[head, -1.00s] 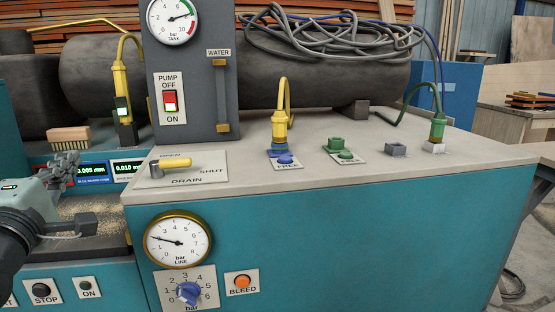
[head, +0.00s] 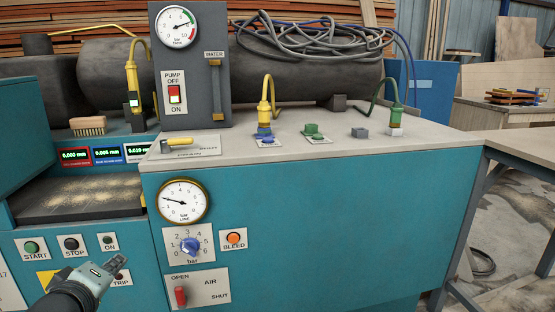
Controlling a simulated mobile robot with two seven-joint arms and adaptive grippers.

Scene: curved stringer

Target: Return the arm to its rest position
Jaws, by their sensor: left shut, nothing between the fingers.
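My left gripper (head: 119,262) is at the lower left of the head view, in front of the teal machine's front panel. Its fingers are shut with nothing between them. It covers part of the panel around the TRIP label (head: 121,280) and a yellow plate (head: 48,279). My left arm comes in from the bottom left edge. My right arm and gripper are not in view.
The machine's grey top (head: 300,160) carries hose plugs and a yellow drain lever (head: 181,142). Start (head: 31,247) and stop (head: 72,245) buttons sit above the gripper. A red air lever (head: 181,296) is to its right.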

